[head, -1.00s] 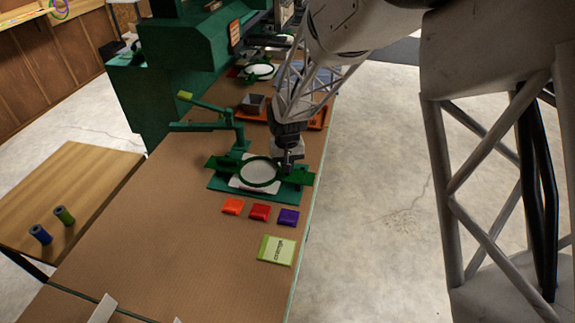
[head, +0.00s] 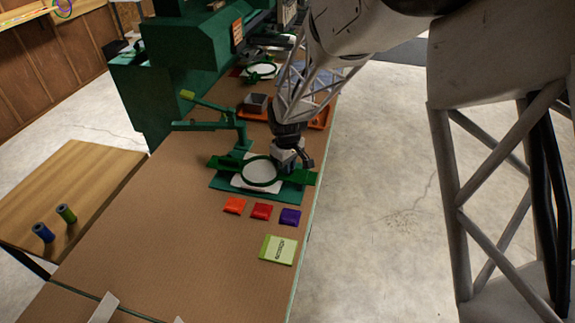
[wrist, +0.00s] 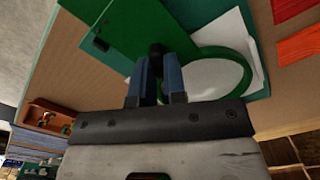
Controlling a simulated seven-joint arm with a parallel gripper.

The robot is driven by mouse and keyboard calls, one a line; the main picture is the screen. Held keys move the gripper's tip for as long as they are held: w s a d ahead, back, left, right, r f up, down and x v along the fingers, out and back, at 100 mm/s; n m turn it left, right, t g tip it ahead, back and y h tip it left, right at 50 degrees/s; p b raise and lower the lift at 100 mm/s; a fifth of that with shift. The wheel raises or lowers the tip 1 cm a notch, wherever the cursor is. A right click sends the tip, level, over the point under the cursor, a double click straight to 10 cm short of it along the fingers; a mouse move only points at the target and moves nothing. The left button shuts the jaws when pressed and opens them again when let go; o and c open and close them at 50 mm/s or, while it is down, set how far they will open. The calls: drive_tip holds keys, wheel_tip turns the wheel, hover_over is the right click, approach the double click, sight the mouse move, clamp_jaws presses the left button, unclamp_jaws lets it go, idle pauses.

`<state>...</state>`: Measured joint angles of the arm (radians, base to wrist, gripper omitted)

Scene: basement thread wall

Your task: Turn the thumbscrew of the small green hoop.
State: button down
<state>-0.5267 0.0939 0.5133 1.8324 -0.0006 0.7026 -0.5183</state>
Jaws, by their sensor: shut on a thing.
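A green hoop (head: 243,172) holds white cloth (head: 260,174) over a green base plate (head: 284,198) on the workbench. My gripper (head: 279,168) is at the hoop's back right edge, pointing down. In the wrist view, my two blue fingers (wrist: 157,68) are close together on a small dark thumbscrew (wrist: 156,48) beside the hoop's ring (wrist: 249,76). The fingers partly hide the thumbscrew. In the head view my gripper hides it.
Orange (head: 235,205), red (head: 262,211) and purple (head: 290,216) packets and a green-edged card (head: 278,250) lie in front. A green jointed arm (head: 215,125) stands behind left. Another green hoop (head: 261,69) lies farther back.

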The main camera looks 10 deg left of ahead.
idle(0.3)
drive_tip(key=c, duration=1.2)
unclamp_jaws()
drive_tip(key=shift+o, duration=0.2)
drive_tip(key=shift+r, duration=0.15)
drive_tip(key=shift+r, duration=3.75)
